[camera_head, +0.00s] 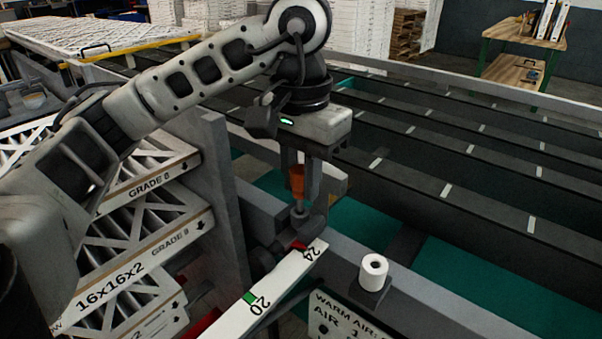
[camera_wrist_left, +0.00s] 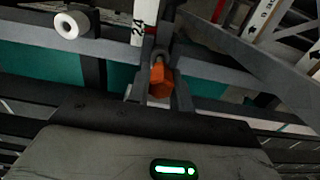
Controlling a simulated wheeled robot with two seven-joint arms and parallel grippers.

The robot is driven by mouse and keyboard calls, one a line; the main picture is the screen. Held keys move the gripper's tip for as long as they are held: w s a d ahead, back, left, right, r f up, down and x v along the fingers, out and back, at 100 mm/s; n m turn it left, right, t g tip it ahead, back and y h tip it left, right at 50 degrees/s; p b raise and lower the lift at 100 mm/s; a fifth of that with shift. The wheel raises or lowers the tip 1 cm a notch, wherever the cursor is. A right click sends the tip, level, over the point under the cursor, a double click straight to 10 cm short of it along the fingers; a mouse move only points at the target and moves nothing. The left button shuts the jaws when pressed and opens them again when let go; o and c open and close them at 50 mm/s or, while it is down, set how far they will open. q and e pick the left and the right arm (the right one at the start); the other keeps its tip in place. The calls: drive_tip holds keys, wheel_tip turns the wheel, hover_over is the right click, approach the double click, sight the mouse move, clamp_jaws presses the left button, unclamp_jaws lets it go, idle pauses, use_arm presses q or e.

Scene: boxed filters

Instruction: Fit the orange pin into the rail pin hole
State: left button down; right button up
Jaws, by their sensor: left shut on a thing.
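The orange pin (camera_head: 297,178) is held upright between the fingers of my left gripper (camera_head: 300,190). Its grey metal lower end (camera_head: 299,208) points down at a dark grey bracket (camera_head: 308,224) beside the 24 end of the white numbered rail (camera_head: 272,284). In the left wrist view the orange pin (camera_wrist_left: 160,82) sits between the two fingers (camera_wrist_left: 157,97), close to the rail's 24 end (camera_wrist_left: 142,22). The pin hole itself is hidden; I cannot tell whether the tip is in it or just above it. My right gripper is not in view.
A white roll (camera_head: 373,272) stands on a small grey ledge right of the rail. Boxed filters (camera_head: 140,270) are stacked at the left beside a grey upright. Dark conveyor bars (camera_head: 450,150) stretch behind. A sign (camera_head: 350,318) is at the bottom.

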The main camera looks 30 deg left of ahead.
sight(301, 195)
use_arm(q)
drive_tip(key=shift+f+b, duration=1.4)
drive_tip(key=shift+f, duration=0.2)
drive_tip(key=c, duration=1.2)
unclamp_jaws()
drive_tip(key=shift+s+d, duration=0.1)
drive_tip(key=shift+o, duration=0.2)
